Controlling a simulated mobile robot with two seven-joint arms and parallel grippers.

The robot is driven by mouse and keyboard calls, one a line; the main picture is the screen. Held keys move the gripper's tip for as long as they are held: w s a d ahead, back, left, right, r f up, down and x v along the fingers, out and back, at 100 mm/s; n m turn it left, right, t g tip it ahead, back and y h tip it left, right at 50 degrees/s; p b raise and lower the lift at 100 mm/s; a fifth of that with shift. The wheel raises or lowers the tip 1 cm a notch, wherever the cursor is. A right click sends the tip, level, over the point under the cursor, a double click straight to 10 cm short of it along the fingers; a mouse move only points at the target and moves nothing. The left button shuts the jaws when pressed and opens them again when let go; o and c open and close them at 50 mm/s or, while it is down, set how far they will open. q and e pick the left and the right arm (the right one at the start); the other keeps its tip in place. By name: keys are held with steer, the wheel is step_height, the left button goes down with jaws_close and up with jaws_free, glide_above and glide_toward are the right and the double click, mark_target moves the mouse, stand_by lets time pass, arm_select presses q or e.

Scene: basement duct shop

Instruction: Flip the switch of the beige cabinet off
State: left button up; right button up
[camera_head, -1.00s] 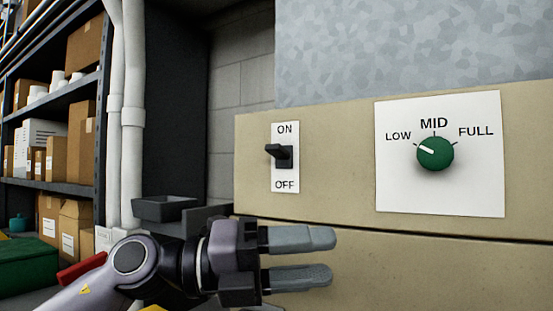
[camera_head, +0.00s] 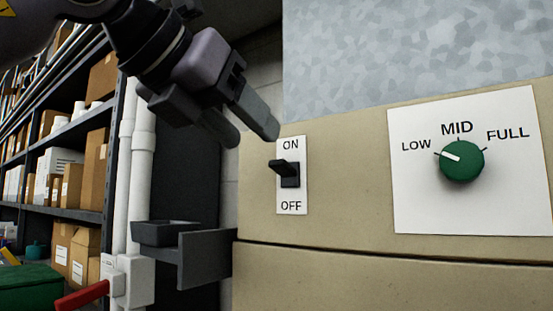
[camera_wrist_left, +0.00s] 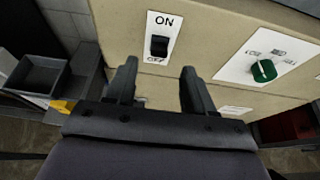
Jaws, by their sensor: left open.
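The beige cabinet (camera_head: 340,220) fills the right of the head view. Its black toggle switch (camera_head: 287,172) sits on a white plate marked ON above and OFF below; the lever sticks out to the left and tilts slightly up. My left gripper (camera_head: 257,138) is open and empty, above and to the left of the switch, with its fingers pointing down and right. In the left wrist view the switch (camera_wrist_left: 159,46) lies beyond the two spread fingertips (camera_wrist_left: 158,80), roughly midway between them. I see no contact with the lever. My right gripper is not in view.
A green knob (camera_head: 461,160) on a LOW-MID-FULL plate sits right of the switch, pointing between LOW and MID. A dark tray (camera_head: 166,232) on a bracket stands left of the cabinet. Shelves with boxes (camera_head: 70,185) and white pipes (camera_head: 142,185) are farther left.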

mark_target(283, 169)
arm_select(q)
steer(key=p+x, duration=0.1)
steer(key=x, duration=0.6)
steer(key=shift+r, duration=0.1)
jaws_close()
